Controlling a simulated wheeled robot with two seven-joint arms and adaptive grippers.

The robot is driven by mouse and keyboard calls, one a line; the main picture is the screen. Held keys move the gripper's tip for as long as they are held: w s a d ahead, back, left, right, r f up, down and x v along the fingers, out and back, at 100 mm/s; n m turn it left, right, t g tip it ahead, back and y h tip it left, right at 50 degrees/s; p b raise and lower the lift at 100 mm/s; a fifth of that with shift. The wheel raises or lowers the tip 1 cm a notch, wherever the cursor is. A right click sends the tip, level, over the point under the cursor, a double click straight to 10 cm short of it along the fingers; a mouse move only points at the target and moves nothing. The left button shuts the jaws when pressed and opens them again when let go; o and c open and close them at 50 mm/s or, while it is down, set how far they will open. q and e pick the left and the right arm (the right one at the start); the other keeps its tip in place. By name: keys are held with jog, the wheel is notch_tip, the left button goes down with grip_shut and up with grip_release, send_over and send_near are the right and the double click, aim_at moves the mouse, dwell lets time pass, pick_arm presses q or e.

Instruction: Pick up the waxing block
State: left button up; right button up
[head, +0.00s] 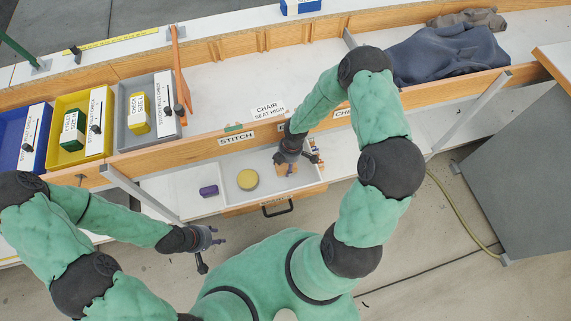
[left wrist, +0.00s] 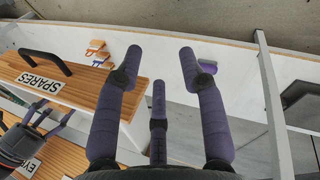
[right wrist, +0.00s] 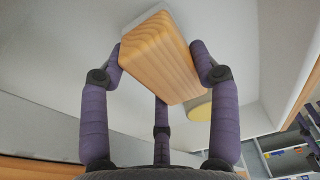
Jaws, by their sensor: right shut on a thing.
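My right gripper (head: 288,169) is inside the open drawer (head: 228,204) under the STITCH sign. In the right wrist view its fingers (right wrist: 161,75) are shut on the sides of a wooden block (right wrist: 165,62) with a pale layer on its far side. The block also shows small and partly covered in the head view (head: 286,169). A yellow round piece (head: 248,180) and a purple block (head: 209,191) lie in the drawer left of it. The yellow piece is partly hidden behind the block in the right wrist view (right wrist: 200,110). My left gripper (head: 208,240) is open and empty in front of the bench; its fingers (left wrist: 160,60) are spread.
Blue (head: 45,120), yellow (head: 100,145) and grey (head: 165,138) bins stand on the bench at left. A dark cloth (head: 445,58) lies at back right. A drawer marked SPARES (left wrist: 40,82) shows in the left wrist view. A grey cabinet (head: 520,165) stands at right.

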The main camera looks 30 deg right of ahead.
notch_tip(320, 180, up, 3)
jog(key=shift+a+f+p, duration=0.1)
jog(key=shift+p, duration=0.6)
jog(key=s+a+r+p, duration=0.1)
jog(key=a+r, duration=0.3)
jog(key=r, duration=0.1)
jog(key=shift+s+a+r+p, duration=0.15)
jog(key=shift+s+p, duration=0.15)
jog(key=shift+p, duration=0.1)
jog(key=s+a+r, duration=0.1)
jog(key=a, duration=0.1)
jog(key=s+a+r, duration=0.1)
jog(key=a, duration=0.2)
jog(key=s+a+r+p, duration=0.1)
jog(key=a, duration=0.2)
jog(key=shift+s+a+r, duration=0.25)
jog(key=shift+s+r, duration=0.05)
jog(key=shift+r, duration=0.1)
jog(key=o, duration=0.3)
jog(key=shift+c, duration=0.7)
